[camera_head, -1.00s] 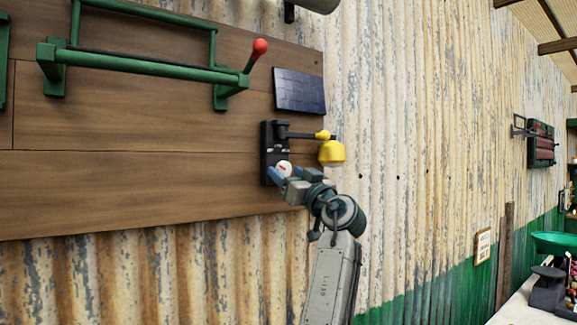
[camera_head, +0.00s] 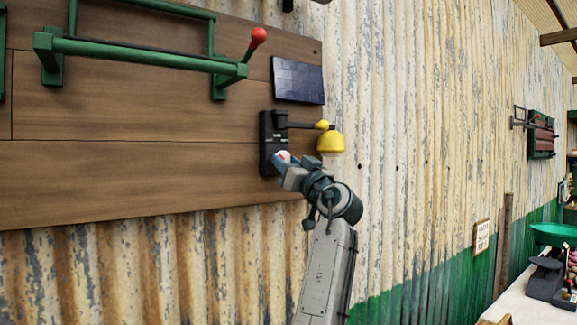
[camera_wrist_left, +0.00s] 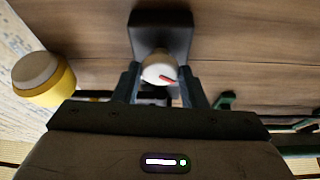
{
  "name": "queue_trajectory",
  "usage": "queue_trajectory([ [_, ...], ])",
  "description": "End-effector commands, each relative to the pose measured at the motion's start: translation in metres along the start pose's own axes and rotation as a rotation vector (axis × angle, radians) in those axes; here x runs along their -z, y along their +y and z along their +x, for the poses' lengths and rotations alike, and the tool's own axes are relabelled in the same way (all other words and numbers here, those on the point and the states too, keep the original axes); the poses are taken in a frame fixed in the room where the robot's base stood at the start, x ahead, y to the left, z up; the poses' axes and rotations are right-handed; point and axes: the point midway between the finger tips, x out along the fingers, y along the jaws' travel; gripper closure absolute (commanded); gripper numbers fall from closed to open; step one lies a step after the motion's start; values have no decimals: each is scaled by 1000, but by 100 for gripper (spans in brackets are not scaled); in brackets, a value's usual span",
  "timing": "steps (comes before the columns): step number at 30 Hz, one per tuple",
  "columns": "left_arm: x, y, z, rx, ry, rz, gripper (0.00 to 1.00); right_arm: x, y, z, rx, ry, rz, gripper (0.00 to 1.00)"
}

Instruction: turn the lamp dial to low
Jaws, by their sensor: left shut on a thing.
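The lamp's black wall plate (camera_head: 267,130) is fixed on the wooden board, with a yellow lamp head (camera_head: 331,141) on a dark arm reaching out to its right. The white dial (camera_head: 283,156) with a red mark sits low on the plate, partly covered by my gripper. My left gripper (camera_head: 281,160) is shut on the dial. The setting labels are too small to read. My right gripper is not in view.
A dark solar panel (camera_head: 298,80) is above the lamp. A green rail frame (camera_head: 140,53) with a red-tipped lever (camera_head: 258,37) is at the upper left. A counter with a green pan (camera_head: 553,233) is at the far right. Corrugated wall surrounds the board.

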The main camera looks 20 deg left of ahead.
Motion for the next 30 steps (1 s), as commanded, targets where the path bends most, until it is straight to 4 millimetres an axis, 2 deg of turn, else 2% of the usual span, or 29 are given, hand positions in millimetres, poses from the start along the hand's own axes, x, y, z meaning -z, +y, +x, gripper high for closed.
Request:
queue_trajectory([
  [11, 1, -4, 1, -118, 2, 284, 85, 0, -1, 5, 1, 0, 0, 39],
  [21, 4, -6, 2, -239, 1, 574, 85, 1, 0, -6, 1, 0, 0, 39],
  [30, 5, -7, 2, -319, 1, 768, 85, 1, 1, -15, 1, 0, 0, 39],
])
